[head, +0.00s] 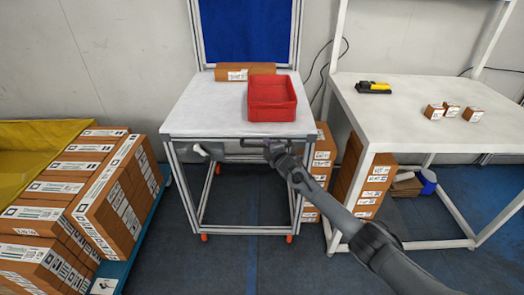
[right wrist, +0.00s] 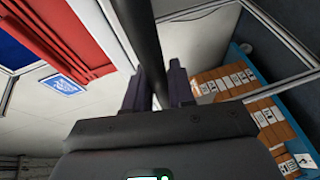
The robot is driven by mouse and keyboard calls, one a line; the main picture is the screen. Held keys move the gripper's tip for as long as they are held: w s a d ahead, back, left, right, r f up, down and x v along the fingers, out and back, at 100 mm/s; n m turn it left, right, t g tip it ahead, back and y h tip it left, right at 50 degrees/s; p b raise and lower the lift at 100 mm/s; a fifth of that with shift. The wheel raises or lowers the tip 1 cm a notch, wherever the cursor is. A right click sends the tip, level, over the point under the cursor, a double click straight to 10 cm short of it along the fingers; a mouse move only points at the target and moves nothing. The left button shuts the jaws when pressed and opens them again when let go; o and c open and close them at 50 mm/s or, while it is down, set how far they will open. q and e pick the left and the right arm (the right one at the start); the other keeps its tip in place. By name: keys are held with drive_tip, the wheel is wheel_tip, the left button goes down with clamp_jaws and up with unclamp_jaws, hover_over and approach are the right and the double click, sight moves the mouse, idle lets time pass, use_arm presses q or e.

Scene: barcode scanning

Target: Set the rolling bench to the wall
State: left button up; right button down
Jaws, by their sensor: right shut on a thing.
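The rolling bench (head: 200,112) has a white top, a grey metal frame, a blue back panel (head: 245,30) and small orange-red casters. It stands in front of the pale wall (head: 120,60); I cannot tell if its back touches it. My right gripper (head: 272,147) is shut on the dark handle bar (head: 252,142) under the bench's front edge. In the right wrist view the bar (right wrist: 146,45) runs between the two fingers (right wrist: 156,88). My left gripper is not in view.
A red crate (head: 271,114) and a cardboard box (head: 228,74) are on the bench. A blue cart (head: 122,268) with stacked boxes stands close at left. A white table (head: 400,115) and stacked boxes (head: 322,160) stand close at right. The floor in front is clear.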

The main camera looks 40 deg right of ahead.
drive_tip(key=shift+d+f, duration=0.1)
idle(0.3)
drive_tip(key=c, duration=1.2)
unclamp_jaws()
drive_tip(key=shift+o, duration=0.7)
drive_tip(key=shift+w+d, duration=0.1)
drive_tip(key=shift+d, duration=0.05)
drive_tip(key=shift+s+a+r+p, duration=0.3)
drive_tip(key=shift+s+p, duration=0.1)
drive_tip(key=shift+s, duration=0.1)
drive_tip(key=p+v, duration=0.3)
drive_tip(key=v, duration=0.6)
drive_tip(key=shift+s, duration=0.4)
